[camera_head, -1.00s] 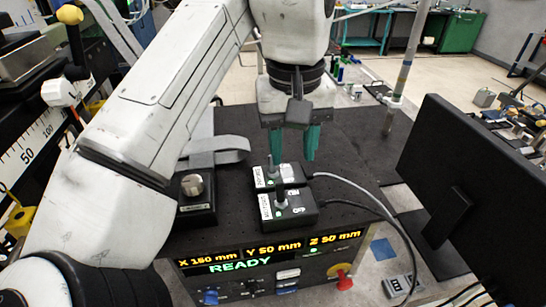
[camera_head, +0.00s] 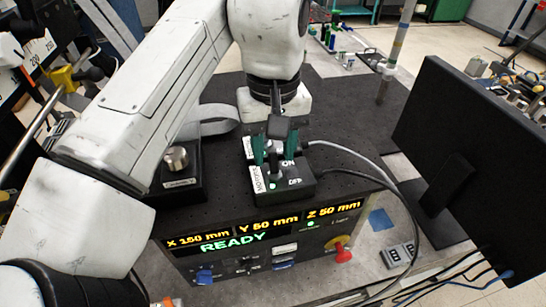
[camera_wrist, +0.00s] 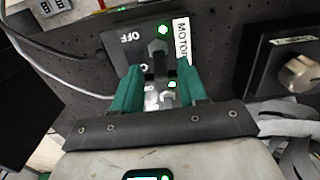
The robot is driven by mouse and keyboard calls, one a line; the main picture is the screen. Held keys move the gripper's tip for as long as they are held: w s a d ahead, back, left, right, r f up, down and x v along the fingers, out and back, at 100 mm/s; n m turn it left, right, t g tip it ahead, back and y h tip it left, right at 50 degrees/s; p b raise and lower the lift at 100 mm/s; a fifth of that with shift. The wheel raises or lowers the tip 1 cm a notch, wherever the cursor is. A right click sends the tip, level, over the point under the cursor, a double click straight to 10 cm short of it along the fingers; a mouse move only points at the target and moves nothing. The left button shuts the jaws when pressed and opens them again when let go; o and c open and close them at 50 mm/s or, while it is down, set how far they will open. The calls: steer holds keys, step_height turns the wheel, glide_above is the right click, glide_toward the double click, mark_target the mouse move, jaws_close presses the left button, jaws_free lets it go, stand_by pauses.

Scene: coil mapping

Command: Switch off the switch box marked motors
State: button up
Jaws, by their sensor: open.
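The motors switch box (camera_head: 300,190) is black, with a white label, ON and OFF marks and a lit green light, at the front of the dark perforated table. Its metal lever (camera_wrist: 158,48) and MOTORS label (camera_wrist: 182,40) show in the wrist view. My gripper (camera_head: 275,156), with two teal fingers, is open and empty, pointing down over the boxes. In the wrist view, the fingertips (camera_wrist: 160,72) are spread to either side of the lever's line. I cannot tell whether they touch anything.
A second switch's lever (camera_wrist: 168,99) with a lit green light shows between the fingers; its box is mostly hidden. A black box with a metal knob (camera_head: 177,160) stands to the left. A READY display panel (camera_head: 255,240) lies in front, a monitor (camera_head: 460,150) at right. Cables run right.

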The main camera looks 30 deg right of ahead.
steer(key=shift+f, duration=0.35)
steer(key=shift+c, duration=0.4)
jaws_close()
